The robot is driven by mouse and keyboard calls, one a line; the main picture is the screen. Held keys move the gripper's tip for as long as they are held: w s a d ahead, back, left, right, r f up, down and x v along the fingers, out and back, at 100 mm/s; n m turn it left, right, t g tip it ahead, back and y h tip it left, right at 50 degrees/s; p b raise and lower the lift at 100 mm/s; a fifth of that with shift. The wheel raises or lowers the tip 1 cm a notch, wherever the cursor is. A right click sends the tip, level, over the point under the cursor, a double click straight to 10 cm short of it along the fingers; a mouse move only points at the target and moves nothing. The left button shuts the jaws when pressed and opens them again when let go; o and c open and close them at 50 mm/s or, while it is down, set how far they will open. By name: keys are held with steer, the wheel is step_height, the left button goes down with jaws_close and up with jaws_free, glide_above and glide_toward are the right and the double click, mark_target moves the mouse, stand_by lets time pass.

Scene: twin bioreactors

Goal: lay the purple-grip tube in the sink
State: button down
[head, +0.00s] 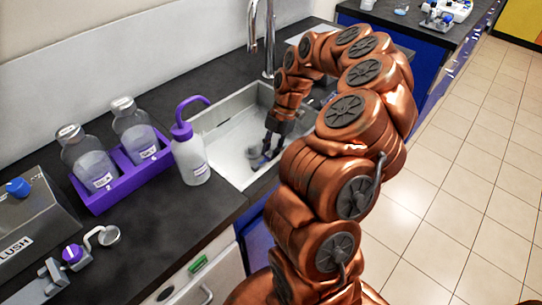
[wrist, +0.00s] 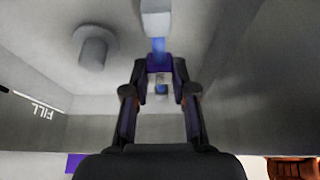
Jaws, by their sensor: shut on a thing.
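In the wrist view, my gripper (wrist: 160,78) is shut on the purple-grip tube (wrist: 157,48). Purple shows between the fingertips, and a blue part and a pale block-like end extend beyond them. The fingers hide much of the grip. In the head view, my gripper (head: 266,156) points down inside the grey sink (head: 222,123), low over its floor. The tube is too small and covered there to make out clearly. Whether it touches the sink floor I cannot tell.
A round grey fitting (wrist: 94,47) stands on the sink floor beside the tube. The tap (head: 268,40) rises behind the sink. A purple-capped wash bottle (head: 190,158) stands at the sink's left edge, beside a purple rack (head: 118,183) with two bottles.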

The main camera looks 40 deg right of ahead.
steer(key=shift+f, duration=1.6)
steer(key=shift+f, duration=0.2)
steer(key=c, duration=0.9)
jaws_free()
steer(key=shift+c, duration=0.2)
steer(key=shift+r, duration=0.1)
steer(key=b+v, duration=0.1)
steer(key=v, duration=1)
steer(key=shift+d+r, duration=0.2)
steer(key=shift+r, duration=0.35)
steer(key=shift+r, duration=0.1)
